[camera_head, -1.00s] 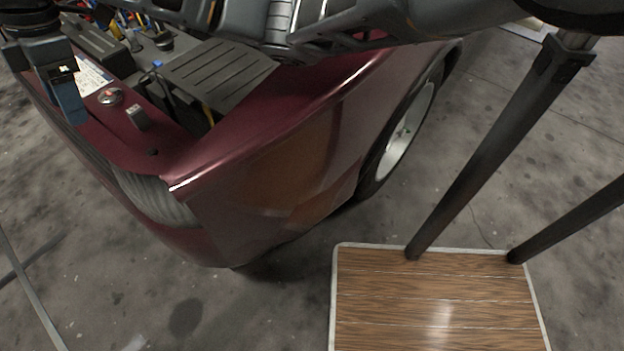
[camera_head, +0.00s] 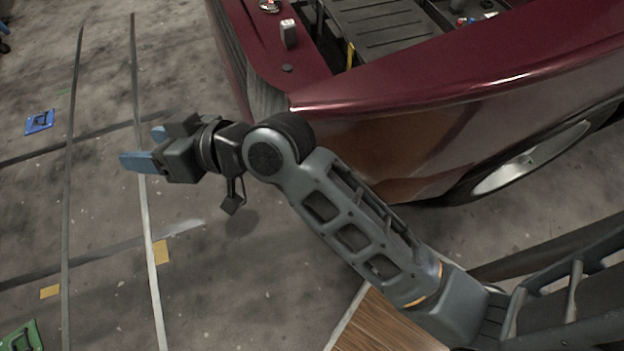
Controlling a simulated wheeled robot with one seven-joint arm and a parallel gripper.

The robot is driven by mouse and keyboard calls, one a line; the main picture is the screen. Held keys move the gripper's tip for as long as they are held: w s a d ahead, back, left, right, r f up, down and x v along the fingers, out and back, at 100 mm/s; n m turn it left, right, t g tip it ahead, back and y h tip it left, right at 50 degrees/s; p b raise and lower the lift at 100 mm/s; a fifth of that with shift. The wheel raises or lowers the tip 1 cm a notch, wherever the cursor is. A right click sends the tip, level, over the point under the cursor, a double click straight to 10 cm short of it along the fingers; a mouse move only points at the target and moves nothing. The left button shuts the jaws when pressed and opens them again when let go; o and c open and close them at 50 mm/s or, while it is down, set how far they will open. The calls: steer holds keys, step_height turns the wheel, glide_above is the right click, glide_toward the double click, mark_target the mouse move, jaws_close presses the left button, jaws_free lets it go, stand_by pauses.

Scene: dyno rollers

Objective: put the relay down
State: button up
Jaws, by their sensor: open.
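A small grey block with a pale top, which looks like the relay (camera_head: 289,34), stands on the dark red front panel of the car (camera_head: 420,92), near the top of the view. My gripper (camera_head: 146,148) has blue fingertips and points left, out over the concrete floor. Its fingers are apart, and I see nothing between them. It is in front of the car and well clear of the block, to its lower left.
The open engine bay (camera_head: 385,28) is at the top. A wooden board (camera_head: 385,325) is at the bottom, partly behind my arm. Blue (camera_head: 40,122) and green (camera_head: 22,338) pads lie on the floor at left, near long painted lines.

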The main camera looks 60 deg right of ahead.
steer(key=s+d+f+m+h, duration=0.2)
steer(key=s+d+h, duration=0.15)
steer(key=s, duration=0.95)
steer(key=s+d+f+m+h, duration=0.1)
steer(key=s+d+f+h, duration=0.2)
steer(key=s, duration=1.1)
steer(key=s+d+r+n+t, duration=0.1)
steer(key=s+d+r+n, duration=0.1)
steer(key=s+d+r, duration=0.3)
steer(key=v, duration=0.3)
steer(key=shift+s+r, duration=0.15)
steer(key=shift+s, duration=0.1)
steer(key=shift+d+y, duration=0.1)
steer(key=shift+y, duration=0.15)
step_height(320, 180, up, 5)
steer(key=p, duration=0.5)
